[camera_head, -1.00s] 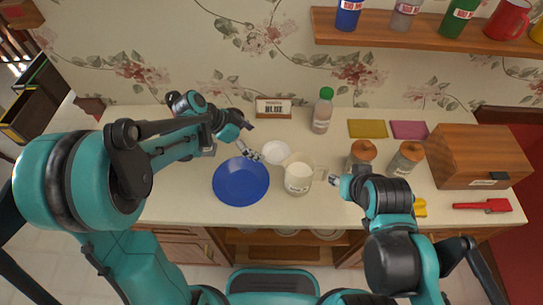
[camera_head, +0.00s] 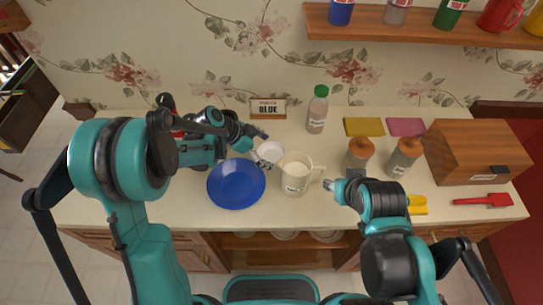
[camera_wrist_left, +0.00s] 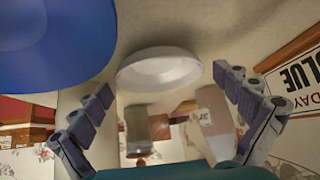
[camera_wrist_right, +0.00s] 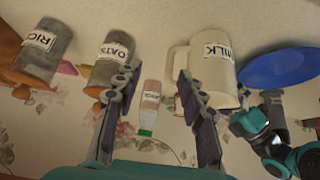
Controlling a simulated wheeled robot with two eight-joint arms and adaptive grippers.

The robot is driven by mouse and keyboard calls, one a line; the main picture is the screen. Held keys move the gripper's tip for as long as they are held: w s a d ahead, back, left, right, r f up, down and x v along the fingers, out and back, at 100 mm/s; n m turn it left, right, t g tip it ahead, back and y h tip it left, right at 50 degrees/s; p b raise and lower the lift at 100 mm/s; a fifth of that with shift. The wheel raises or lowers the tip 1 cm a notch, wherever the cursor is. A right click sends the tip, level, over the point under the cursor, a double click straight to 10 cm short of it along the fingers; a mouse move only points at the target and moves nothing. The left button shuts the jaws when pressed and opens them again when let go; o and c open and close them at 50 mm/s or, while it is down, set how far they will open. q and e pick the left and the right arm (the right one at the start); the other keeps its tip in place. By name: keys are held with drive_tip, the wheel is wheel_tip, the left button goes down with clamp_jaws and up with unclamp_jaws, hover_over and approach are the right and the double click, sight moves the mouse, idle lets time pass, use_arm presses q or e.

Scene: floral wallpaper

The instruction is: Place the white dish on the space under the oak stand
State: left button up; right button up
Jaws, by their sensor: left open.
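The white dish (camera_head: 272,148) sits on the counter, behind and right of the blue plate and behind the milk mug. My left gripper (camera_head: 262,149) is open at the dish's left side. In the left wrist view the dish (camera_wrist_left: 158,70) shows ahead between the spread fingers, with a gap on each side. My right gripper (camera_wrist_right: 158,95) is open and empty, right of the mug and in front of the canisters. I cannot pick out an oak stand for certain; an open wooden shelf (camera_head: 262,258) under the counter's front edge holds several pale dishes.
The blue plate (camera_head: 236,184) and milk mug (camera_head: 296,176) stand close to the dish. A BLUE sign (camera_head: 268,108), a green-capped bottle (camera_head: 317,112), two canisters (camera_head: 404,160) and a wooden box (camera_head: 478,150) line the back and right. The counter's front left is clear.

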use_arm(q)
drive_tip(key=shift+r, duration=0.1)
drive_tip(key=c, duration=1.2)
